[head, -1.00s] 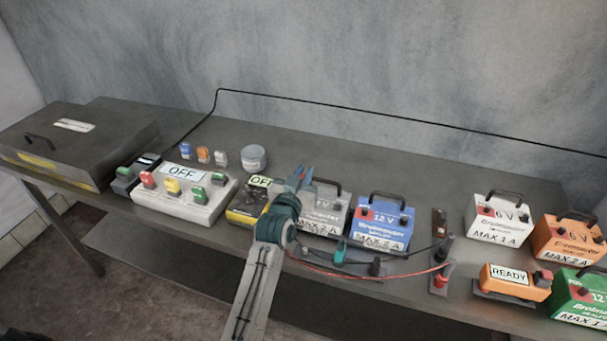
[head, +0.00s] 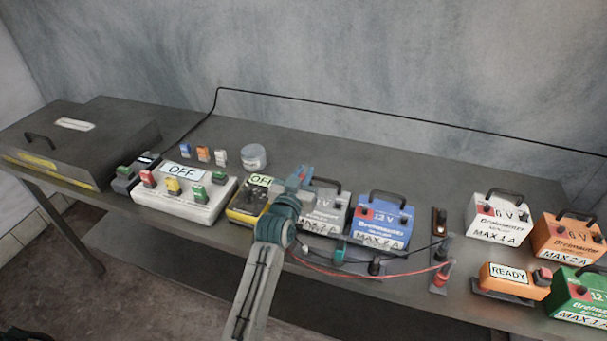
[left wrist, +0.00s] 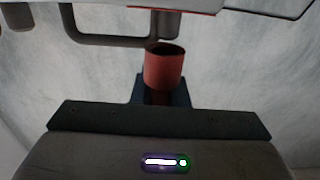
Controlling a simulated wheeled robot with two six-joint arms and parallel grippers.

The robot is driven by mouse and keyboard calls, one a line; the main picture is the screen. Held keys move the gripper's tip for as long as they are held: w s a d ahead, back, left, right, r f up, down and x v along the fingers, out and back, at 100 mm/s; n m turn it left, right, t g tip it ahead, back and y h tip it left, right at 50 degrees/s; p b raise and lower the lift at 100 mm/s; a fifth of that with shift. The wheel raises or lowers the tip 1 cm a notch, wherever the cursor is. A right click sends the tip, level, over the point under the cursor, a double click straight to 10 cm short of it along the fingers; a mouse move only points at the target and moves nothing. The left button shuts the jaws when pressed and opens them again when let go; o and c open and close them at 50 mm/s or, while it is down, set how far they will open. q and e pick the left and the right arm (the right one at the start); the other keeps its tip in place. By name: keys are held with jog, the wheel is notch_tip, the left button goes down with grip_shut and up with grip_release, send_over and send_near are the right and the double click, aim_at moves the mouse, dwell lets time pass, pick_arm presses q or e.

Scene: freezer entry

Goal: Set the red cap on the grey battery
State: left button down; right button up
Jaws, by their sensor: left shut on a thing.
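The grey battery (head: 328,214) stands on the bench among other batteries, left of the blue one, partly hidden by my left gripper (head: 300,177). My left gripper is at the battery's upper left. The left wrist view shows the gripper shut on the red cap (left wrist: 165,70), a short open-ended cylinder. There a dark terminal post (left wrist: 166,24) lines up with the cap's open end, close to it; I cannot tell whether they touch. The battery's handle (left wrist: 95,38) is to the left in that view. My right gripper is not in view.
A blue battery (head: 383,222) stands close on the right, and a yellow-black unit (head: 248,205) on the left. Red and black leads (head: 405,273) lie in front. A grey tin (head: 253,157) stands behind.

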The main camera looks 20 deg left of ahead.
pick_arm(q)
jog(key=shift+f+b, duration=0.45)
jog(key=shift+f, duration=0.45)
jog(key=c, duration=1.6)
grip_release()
jog(key=shift+o, duration=1.3)
jog(key=shift+s+a, duration=0.1)
jog(key=shift+a, duration=0.05)
jog(key=shift+f, duration=0.1)
jog(key=shift+f, duration=0.15)
jog(key=shift+s+d+f+b, duration=0.2)
jog(key=shift+s+b, duration=0.1)
jog(key=shift+s, duration=0.3)
jog(key=s+r+b, duration=0.1)
jog(key=s+b, duration=0.2)
jog(key=s, duration=0.6)
jog(key=shift+s+a, duration=0.25)
jog(key=shift+s, duration=0.05)
